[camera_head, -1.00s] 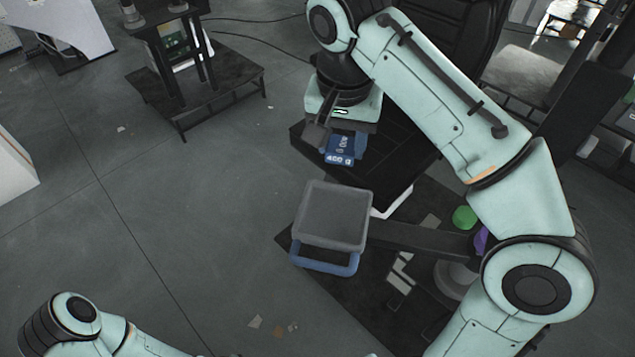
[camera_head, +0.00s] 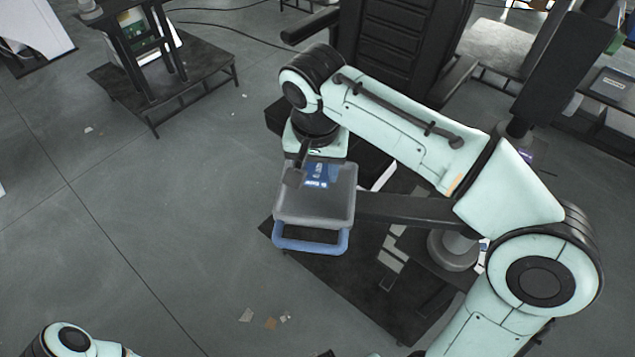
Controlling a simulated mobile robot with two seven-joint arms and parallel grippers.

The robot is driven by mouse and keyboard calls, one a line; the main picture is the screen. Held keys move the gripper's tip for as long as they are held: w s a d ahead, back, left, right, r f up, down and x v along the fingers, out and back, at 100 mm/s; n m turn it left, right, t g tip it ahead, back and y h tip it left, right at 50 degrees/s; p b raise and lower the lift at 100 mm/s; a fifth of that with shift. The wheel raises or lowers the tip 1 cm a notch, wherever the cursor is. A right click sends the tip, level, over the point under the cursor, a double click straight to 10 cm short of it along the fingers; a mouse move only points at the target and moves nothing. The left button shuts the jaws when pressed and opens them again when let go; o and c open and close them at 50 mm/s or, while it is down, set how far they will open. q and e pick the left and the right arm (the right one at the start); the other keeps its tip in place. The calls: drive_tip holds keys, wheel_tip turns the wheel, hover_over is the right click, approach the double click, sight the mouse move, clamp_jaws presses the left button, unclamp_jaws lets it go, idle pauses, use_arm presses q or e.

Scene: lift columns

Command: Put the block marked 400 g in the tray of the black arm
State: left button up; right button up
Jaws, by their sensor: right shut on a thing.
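A blue block (camera_head: 318,174) with white markings is in my right gripper (camera_head: 305,170), which is shut on it. The marking is too small to read surely. The tray (camera_head: 312,207) is grey with a blue handle (camera_head: 310,243) at its front. It sits at the end of a black arm (camera_head: 405,208) that reaches in from the right. The block overlaps the back part of the tray; I cannot tell whether it touches the tray floor. Of my left arm only a link shows at the bottom left; its gripper is out of view.
A grey round column (camera_head: 452,250) stands on a dark base plate (camera_head: 350,278) under the black arm. A black chair (camera_head: 405,50) stands behind. A low dark stand (camera_head: 205,80) is at the upper left.

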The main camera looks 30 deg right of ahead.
sight(317, 173)
use_arm(q)
drive_tip(key=shift+s+f+b, duration=0.3)
drive_tip(key=shift+f+b, duration=0.15)
drive_tip(key=shift+f, duration=0.15)
use_arm(e)
drive_tip(key=shift+f, duration=2.05)
drive_tip(key=shift+w+f, duration=0.1)
drive_tip(key=shift+f, duration=0.05)
drive_tip(key=o, duration=1.4)
use_arm(q)
drive_tip(key=shift+f, duration=0.1)
use_arm(e)
drive_tip(key=shift+r, duration=0.2)
drive_tip(key=r+p, duration=0.1)
drive_tip(key=r, duration=0.2)
drive_tip(key=s+r+p, duration=0.1)
drive_tip(key=r, duration=0.3)
drive_tip(key=a+r+p, duration=0.1)
drive_tip(key=r, duration=0.3)
drive_tip(key=shift+s+r, duration=0.25)
drive_tip(key=shift+r, duration=0.15)
use_arm(q)
drive_tip(key=w+r, duration=0.1)
drive_tip(key=r, duration=0.1)
drive_tip(key=w+r, duration=0.1)
drive_tip(key=r, duration=0.1)
drive_tip(key=shift+w, duration=0.2)
